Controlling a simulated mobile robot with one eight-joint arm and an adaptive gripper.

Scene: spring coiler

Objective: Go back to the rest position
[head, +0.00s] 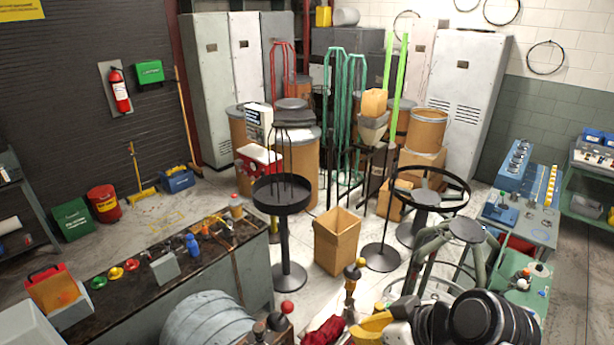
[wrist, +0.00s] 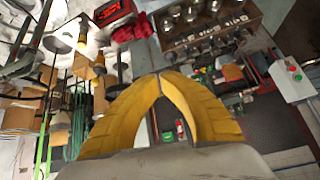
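In the wrist view, the two yellow fingers of my gripper (wrist: 159,76) arch toward each other and their tips meet. Nothing shows held between them; the background shows through the gap beneath the tips. In the head view, part of my arm, with black and grey links, is at the bottom right edge. A yellow part at the bottom, left of these links, looks like my gripper (head: 372,327), partly cut off by the frame edge. The wrist view is tilted, with the room's items turned around the fingers.
A long workbench (head: 125,292) with tools and colored bowls stands at left. A cardboard box (head: 337,241) sits on the floor between black round stands. A green bench (head: 522,282) is at right, close to my arm. Lockers (head: 467,90) line the back. Open floor shows at left center.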

